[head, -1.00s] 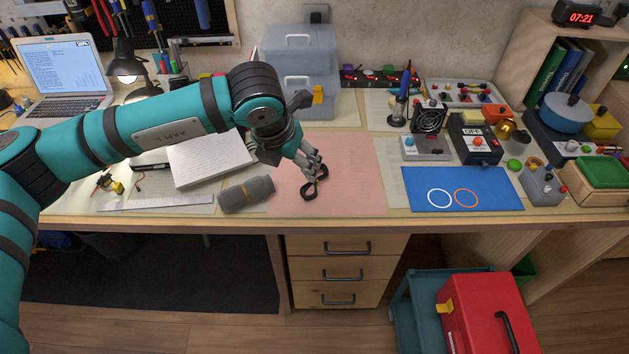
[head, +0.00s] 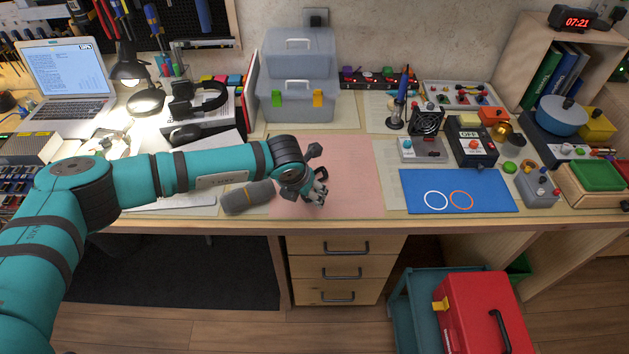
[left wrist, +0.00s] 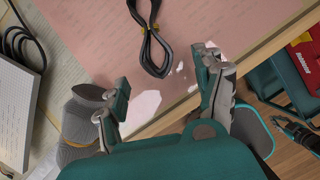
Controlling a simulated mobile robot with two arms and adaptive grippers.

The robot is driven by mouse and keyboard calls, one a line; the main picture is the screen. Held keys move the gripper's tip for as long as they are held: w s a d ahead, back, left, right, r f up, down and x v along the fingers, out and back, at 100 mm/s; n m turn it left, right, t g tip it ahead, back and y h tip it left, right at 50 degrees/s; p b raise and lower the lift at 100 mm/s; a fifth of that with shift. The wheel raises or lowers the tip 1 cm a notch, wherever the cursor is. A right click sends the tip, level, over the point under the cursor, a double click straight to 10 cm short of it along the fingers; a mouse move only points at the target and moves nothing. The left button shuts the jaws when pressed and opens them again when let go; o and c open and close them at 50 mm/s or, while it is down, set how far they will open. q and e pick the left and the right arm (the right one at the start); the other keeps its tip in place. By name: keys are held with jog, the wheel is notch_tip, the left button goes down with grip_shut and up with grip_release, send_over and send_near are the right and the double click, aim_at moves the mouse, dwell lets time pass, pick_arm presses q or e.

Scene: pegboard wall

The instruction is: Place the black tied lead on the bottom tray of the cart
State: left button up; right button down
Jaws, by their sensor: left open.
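The black tied lead (left wrist: 150,45) lies looped on the pink mat (head: 350,165), with a yellow tie around it in the left wrist view. My left gripper (head: 318,197) is open and low over the mat near the table's front edge. In the left wrist view its parted fingers (left wrist: 165,88) are just short of the loop's near end, with nothing between them. The teal cart (head: 404,312) stands on the floor below the table's front edge, with a red toolbox on it. Its bottom tray cannot be made out.
A grey rolled bundle (head: 248,197) lies left of my gripper. A blue mat (head: 490,200) with two rings is to the right. The red toolbox (head: 483,305) covers much of the cart. Drawers (head: 340,268) stand left of the cart.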

pick_arm(q)
jog(key=shift+x, duration=1.15)
jog(key=c, duration=1.4)
jog(key=shift+r, duration=0.1)
